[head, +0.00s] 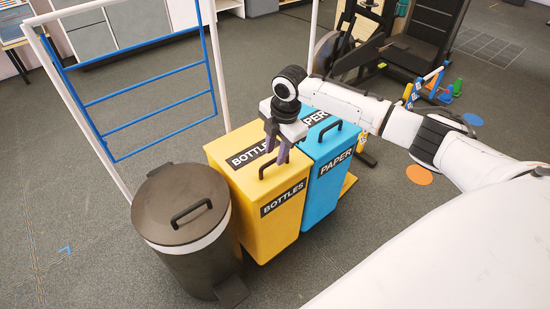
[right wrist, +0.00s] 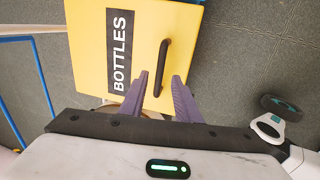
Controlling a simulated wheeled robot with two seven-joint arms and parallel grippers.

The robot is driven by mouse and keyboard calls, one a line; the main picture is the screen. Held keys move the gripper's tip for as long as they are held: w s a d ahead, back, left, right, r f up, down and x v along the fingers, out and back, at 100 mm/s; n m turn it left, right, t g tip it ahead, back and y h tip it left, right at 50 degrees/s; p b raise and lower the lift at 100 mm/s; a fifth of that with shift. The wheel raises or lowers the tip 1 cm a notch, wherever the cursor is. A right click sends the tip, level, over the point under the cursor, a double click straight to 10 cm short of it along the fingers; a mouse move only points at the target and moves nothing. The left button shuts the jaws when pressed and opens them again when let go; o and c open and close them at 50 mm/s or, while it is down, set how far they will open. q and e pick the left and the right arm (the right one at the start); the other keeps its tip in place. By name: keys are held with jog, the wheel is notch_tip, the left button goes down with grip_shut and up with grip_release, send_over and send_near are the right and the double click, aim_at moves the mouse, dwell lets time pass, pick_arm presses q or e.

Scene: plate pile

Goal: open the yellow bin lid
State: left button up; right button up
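The yellow bin (head: 278,225), marked BOTTLES, stands between a dark round bin and a blue bin. Its yellow lid (head: 246,172) looks shut, and it fills much of the right wrist view (right wrist: 190,30). A black bar handle (head: 264,170) is on the lid; it also shows in the right wrist view (right wrist: 162,66). My right gripper (head: 278,154) is over the lid beside the handle. Its two fingers (right wrist: 161,86) are apart, with the handle's lower end in line with the gap between them. I cannot tell whether they touch the handle. My left gripper is not in view.
The blue PAPER bin (head: 326,172) stands close on the right, under my right arm. The dark round bin (head: 184,215) with a pedal is close on the left. A white and blue frame (head: 152,105) stands behind. Open grey floor lies in front.

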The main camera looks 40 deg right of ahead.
jog(key=shift+w+f, duration=0.2)
jog(key=shift+f, duration=0.85)
jog(key=shift+c, duration=0.2)
grip_shut()
